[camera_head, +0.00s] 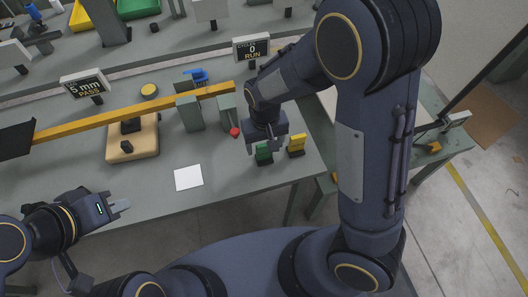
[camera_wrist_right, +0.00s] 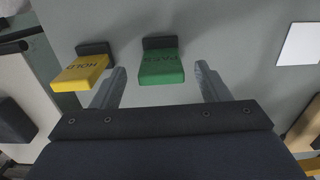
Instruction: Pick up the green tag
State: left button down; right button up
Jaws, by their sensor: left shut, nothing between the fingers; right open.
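The green tag (camera_head: 264,153) stands on a dark base near the right end of the grey table. In the right wrist view the green tag (camera_wrist_right: 161,68) reads "PASS" and lies between the lines of my two open fingers, just beyond their tips. My right gripper (camera_head: 266,142) is open above and beside it; in the right wrist view the gripper (camera_wrist_right: 160,80) shows no contact with the tag. My left gripper (camera_head: 122,205) is shut and empty at the table's front left edge, far from the tag.
A yellow tag (camera_head: 296,146) marked "HOLD" (camera_wrist_right: 82,72) stands close beside the green one. A white card (camera_head: 188,178) lies on the table to the left. A long yellow bar (camera_head: 140,112) crosses behind, with a red knob (camera_head: 235,132) near its right end. The table front is mostly clear.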

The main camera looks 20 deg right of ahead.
aim_at(264, 158)
notch_tip(264, 158, down, 5)
jog(key=shift+w+f, duration=0.1)
jog(key=shift+a, duration=0.1)
jog(key=c, duration=1)
jog(key=shift+c, duration=0.2)
